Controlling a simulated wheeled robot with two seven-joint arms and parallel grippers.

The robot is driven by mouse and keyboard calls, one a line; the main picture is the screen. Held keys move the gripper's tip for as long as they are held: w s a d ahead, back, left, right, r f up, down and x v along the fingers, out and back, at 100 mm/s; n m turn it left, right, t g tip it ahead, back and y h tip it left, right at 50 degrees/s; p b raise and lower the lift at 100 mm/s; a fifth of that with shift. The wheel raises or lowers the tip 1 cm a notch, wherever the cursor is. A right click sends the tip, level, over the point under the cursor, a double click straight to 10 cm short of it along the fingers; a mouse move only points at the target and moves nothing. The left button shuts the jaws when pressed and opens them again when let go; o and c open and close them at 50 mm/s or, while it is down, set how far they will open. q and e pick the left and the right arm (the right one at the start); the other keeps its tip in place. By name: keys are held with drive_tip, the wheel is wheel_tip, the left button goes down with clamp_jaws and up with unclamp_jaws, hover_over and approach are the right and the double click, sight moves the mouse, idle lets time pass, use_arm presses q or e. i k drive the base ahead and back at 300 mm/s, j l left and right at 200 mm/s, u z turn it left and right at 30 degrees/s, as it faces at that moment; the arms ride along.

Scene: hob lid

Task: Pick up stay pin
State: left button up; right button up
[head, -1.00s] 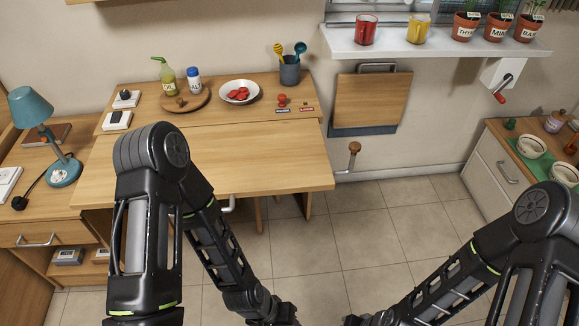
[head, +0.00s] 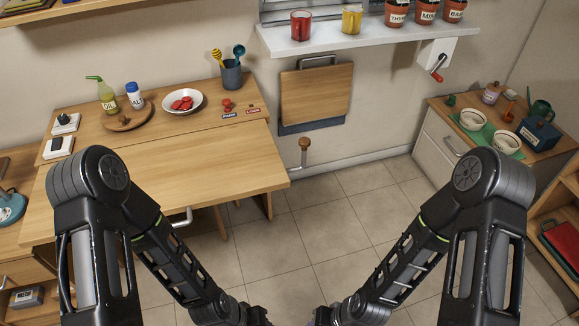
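No part is clearly marked as the stay pin. A small red knob-like piece (head: 227,103) stands on the raised back of the wooden desk (head: 205,165), near two small labels, and may be it; its detail is too small to tell. Both my arms reach down to the bottom edge of the head view, well in front of the desk.
A bowl with red pieces (head: 182,101), bottles on a round board (head: 125,118) and a utensil cup (head: 231,75) stand on the desk's back. The tiled floor (head: 345,215) right of the desk is clear.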

sight(226, 103)
drive_tip(key=i+l+u, duration=0.1)
drive_tip(key=l, duration=0.25)
drive_tip(key=i+l, duration=0.3)
drive_tip(key=i+l+u, duration=0.15)
drive_tip(key=l, duration=0.25)
drive_tip(key=i+l, duration=0.2)
drive_tip(key=l, duration=0.15)
drive_tip(key=i+l+u, duration=0.15)
drive_tip(key=l, duration=0.25)
drive_tip(key=i+l, duration=0.15)
drive_tip(key=l, duration=0.25)
drive_tip(key=i+l+u, duration=0.15)
drive_tip(key=l, duration=0.25)
